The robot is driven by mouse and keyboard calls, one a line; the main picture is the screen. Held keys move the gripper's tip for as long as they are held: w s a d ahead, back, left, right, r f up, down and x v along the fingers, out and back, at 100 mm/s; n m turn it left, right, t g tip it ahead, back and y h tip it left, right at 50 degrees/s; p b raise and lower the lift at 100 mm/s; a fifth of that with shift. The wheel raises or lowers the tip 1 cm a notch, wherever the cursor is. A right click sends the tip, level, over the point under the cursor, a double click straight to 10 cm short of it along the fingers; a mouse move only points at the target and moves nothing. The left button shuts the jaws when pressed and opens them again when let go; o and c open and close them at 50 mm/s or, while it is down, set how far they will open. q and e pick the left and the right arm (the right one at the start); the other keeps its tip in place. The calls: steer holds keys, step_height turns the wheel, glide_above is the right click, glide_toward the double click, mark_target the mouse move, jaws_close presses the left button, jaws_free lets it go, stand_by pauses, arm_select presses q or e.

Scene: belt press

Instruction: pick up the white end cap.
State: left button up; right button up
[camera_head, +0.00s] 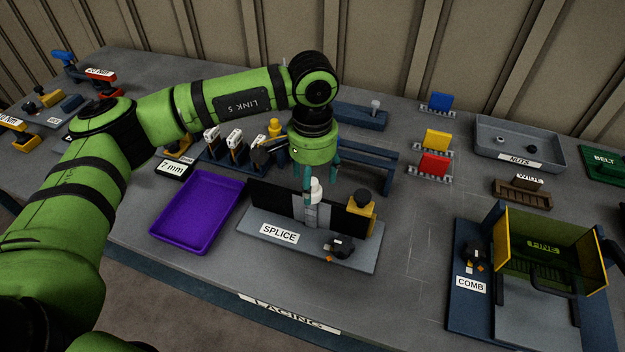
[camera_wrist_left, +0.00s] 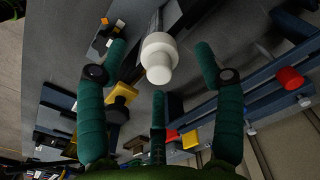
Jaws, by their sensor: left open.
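The white end cap (camera_head: 316,188) is upright at the splice station (camera_head: 257,242), above a light grey upright piece. In the left wrist view the cap (camera_wrist_left: 158,56) has a wide collar and a narrower round end facing the camera. My left gripper (camera_head: 313,184) points down over the cap with its teal fingers spread. In the left wrist view the left gripper (camera_wrist_left: 159,70) is open, with the cap between its fingertips and gaps visible on both sides. One finger partly hides the cap's left side in the head view. My right gripper is not in view.
A purple tray (camera_head: 160,230) lies left of the splice station. A yellow block with a black knob (camera_head: 359,213) stands close on the cap's right. A blue rack (camera_head: 375,157) is behind. Bare table lies between the station and the comb fixture (camera_head: 467,310).

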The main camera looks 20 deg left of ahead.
arm_select(q)
steer(key=shift+f, duration=1.15)
steer(key=c, duration=1.1)
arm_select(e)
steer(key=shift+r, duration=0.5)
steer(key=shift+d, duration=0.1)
arm_select(q)
steer(key=shift+r, duration=0.15)
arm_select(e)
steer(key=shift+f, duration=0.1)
arm_select(q)
steer(key=shift+r+b, duration=0.45)
steer(key=shift+r, duration=0.1)
steer(key=r, duration=0.1)
steer(key=r+b, duration=0.1)
steer(key=shift+d+r+b, duration=0.25)
steer(key=shift+r+b, duration=0.1)
steer(key=shift+r, duration=0.05)
steer(key=s+d+r+b, duration=0.3)
steer(key=s+d+r, duration=0.3)
steer(key=d, duration=0.3)
steer(key=shift+s+r+b, duration=0.35)
steer(key=shift+r, duration=0.15)
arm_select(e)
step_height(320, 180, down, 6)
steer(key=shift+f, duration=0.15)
arm_select(q)
steer(key=shift+d, duration=0.1)
